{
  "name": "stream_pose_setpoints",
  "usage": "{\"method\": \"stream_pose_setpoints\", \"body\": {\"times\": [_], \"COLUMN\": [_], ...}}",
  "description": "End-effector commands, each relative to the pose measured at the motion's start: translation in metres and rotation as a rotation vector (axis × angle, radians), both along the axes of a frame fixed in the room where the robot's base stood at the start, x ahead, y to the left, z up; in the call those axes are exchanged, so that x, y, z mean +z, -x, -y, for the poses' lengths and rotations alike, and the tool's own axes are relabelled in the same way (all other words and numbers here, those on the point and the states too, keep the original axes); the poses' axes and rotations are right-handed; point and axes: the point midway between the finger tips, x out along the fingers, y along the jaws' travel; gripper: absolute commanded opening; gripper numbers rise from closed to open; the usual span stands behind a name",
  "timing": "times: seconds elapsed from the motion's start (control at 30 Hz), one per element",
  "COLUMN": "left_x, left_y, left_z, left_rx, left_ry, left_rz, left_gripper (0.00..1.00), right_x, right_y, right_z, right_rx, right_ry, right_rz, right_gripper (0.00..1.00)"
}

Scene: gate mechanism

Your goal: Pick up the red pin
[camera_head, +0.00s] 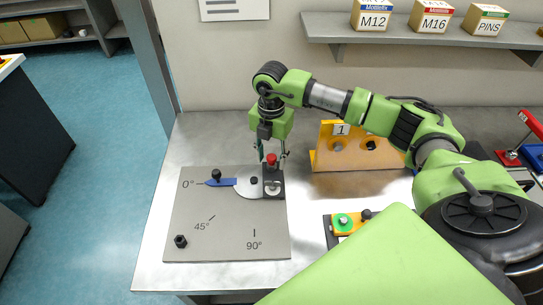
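The red pin (271,159) stands upright in a dark block (273,182) on the grey gate plate (190,225); only its red head shows clearly. My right gripper (272,155) points down over the pin. Its two thin fingers are spread, one on each side of the red head, with what looks like a gap on both sides. A blue lever (222,182) with a black knob (216,174) lies at the 0° mark, joined to a round light disc (246,186) beside the block. My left gripper is not in view.
An orange stand (325,160) marked 1 stands to the right of the gripper. A small fixture with a green disc (343,221) lies nearer, on the right. A black knob (181,241) sits at the plate's front left. Labelled boxes (372,16) stand on the shelf above.

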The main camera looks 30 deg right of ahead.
Motion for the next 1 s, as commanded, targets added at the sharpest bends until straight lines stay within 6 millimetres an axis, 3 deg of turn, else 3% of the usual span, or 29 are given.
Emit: {"method": "stream_pose_setpoints", "body": {"times": [0.23,0.4,0.77,1.0], "left_x": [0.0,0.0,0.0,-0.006], "left_y": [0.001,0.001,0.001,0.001], "left_z": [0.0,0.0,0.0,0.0], "left_rx": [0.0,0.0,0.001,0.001], "left_ry": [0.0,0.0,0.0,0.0], "left_rz": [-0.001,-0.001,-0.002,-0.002], "left_gripper": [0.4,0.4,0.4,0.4], "right_x": [-0.003,-0.003,-0.001,0.019], "right_y": [0.0,0.0,0.0,-0.002], "right_z": [0.0,0.0,0.0,0.0], "right_rx": [0.001,0.001,0.0,0.001], "right_ry": [0.0,0.0,0.0,-0.001], "right_rz": [0.0,0.0,0.001,0.005], "right_gripper": [0.4,0.0,0.0,0.0]}}
